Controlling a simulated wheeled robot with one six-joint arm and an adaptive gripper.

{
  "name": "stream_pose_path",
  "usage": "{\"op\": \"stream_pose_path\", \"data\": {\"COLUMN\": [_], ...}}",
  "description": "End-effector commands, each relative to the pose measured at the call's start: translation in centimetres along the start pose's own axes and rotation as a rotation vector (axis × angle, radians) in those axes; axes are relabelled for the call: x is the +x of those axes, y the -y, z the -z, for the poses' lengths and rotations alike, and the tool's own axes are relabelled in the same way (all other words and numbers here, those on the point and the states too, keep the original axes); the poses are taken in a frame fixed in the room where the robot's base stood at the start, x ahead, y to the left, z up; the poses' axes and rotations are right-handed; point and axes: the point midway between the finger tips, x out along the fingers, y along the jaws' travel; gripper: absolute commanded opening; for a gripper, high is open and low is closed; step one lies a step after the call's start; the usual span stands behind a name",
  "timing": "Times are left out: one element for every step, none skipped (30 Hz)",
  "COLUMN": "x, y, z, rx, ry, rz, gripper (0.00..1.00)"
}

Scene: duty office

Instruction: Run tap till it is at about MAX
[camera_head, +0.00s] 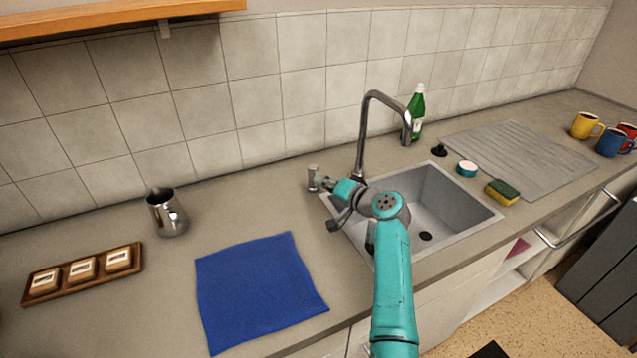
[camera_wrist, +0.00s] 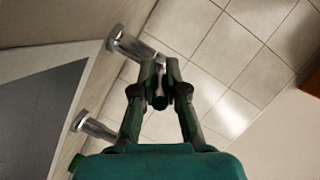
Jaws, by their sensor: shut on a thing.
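The steel tap (camera_head: 365,135) arches over the right side of the grey sink (camera_head: 455,200); no water shows at its spout. A short metal post with a side lever (camera_head: 313,176) stands left of the tap, at the sink's back left corner. My gripper (camera_head: 325,183) reaches to it from the right. In the wrist view, my gripper (camera_wrist: 160,85) is shut on the lever, whose dark end shows between the fingers; the metal post (camera_wrist: 128,44) stands beside them. My arm covers the left part of the sink, so what is there is hidden. No MAX mark can be made out.
A steel jug (camera_head: 168,213), a blue cloth (camera_head: 258,288) and a wooden tray (camera_head: 130,262) lie to the left. A green bottle (camera_head: 415,115) stands behind the sink. A sponge (camera_head: 502,192) sits at its right edge. Mugs (camera_head: 585,126) stand far right.

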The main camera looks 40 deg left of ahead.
Motion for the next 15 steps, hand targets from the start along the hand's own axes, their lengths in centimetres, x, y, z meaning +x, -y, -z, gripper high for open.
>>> {"op": "stream_pose_path", "data": {"x": [0.00, 0.00, 0.00, 0.01, 0.01, 0.01, 0.01, 0.02, 0.02, 0.02, 0.02, 0.02, 0.02, 0.02, 0.03], "y": [-0.16, -0.16, -0.15, -0.15, -0.15, -0.14, -0.14, -0.13, -0.12, -0.11, -0.09, -0.07, -0.06, -0.04, -0.03], "z": [-0.10, -0.10, -0.10, -0.10, -0.10, -0.10, -0.10, -0.10, -0.09, -0.08, -0.07, -0.07, -0.06, -0.05, -0.05], "rx": [0.001, 0.001, 0.001, 0.001, 0.001, 0.001, 0.001, 0.001, 0.001, 0.001, 0.001, 0.001, 0.001, 0.001, 0.001], "ry": [0.002, 0.001, 0.001, 0.001, 0.001, 0.001, 0.001, 0.001, 0.001, 0.001, 0.001, 0.000, 0.000, 0.000, 0.000], "rz": [-0.002, -0.003, -0.003, -0.003, -0.003, -0.003, -0.003, -0.003, -0.003, -0.003, -0.002, -0.002, -0.002, -0.002, -0.002], "gripper": [0.00, 0.00, 0.00, 0.00, 0.00, 0.00, 0.17, 0.24, 0.34, 0.37, 0.37, 0.37, 0.37, 0.37, 0.37]}}
